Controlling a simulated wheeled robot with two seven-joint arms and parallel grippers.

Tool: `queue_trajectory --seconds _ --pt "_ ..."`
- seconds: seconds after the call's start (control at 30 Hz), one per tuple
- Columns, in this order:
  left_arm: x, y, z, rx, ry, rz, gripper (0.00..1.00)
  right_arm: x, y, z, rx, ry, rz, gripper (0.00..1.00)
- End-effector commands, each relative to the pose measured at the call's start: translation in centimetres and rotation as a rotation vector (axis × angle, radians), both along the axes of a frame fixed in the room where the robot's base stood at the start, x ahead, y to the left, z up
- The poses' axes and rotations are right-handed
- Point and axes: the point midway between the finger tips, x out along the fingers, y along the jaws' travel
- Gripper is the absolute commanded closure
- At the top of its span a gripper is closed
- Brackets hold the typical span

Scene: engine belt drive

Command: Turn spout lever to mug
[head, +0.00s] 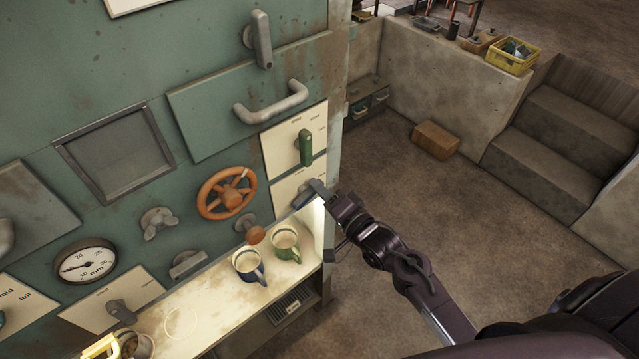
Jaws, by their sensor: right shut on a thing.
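My right gripper (326,194) reaches in from the right to the small white panel (285,190) at the machine's right edge. It is shut on a grey lever there, which I take to be the spout lever; the jaws and the panel's edge partly hide it. Below and left of it, a dark blue mug (248,265) and a green mug (286,245) stand side by side on the lit shelf (205,305). An orange-brown knob (255,234) sits just above the mugs. My left gripper is not in view.
The green machine front carries an orange handwheel (226,193), a green lever (305,148), a grey wing handle (158,222) and a gauge (86,261). A yellow object (100,346) shows at the bottom left. Open floor lies to the right, with a brown box (436,140) and steps (560,140).

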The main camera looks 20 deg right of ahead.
Motion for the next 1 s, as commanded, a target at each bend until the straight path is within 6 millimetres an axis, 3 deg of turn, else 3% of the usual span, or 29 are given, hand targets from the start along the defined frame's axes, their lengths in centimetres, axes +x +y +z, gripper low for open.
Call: queue_trajectory --seconds 0.5,1.0 --pt "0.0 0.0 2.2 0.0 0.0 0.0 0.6 0.1 -0.2 -0.8 0.316 0.115 -0.001 1.0" --pt "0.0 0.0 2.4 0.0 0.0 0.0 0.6 0.1 -0.2 -1.0 0.372 0.135 -0.001 1.0"
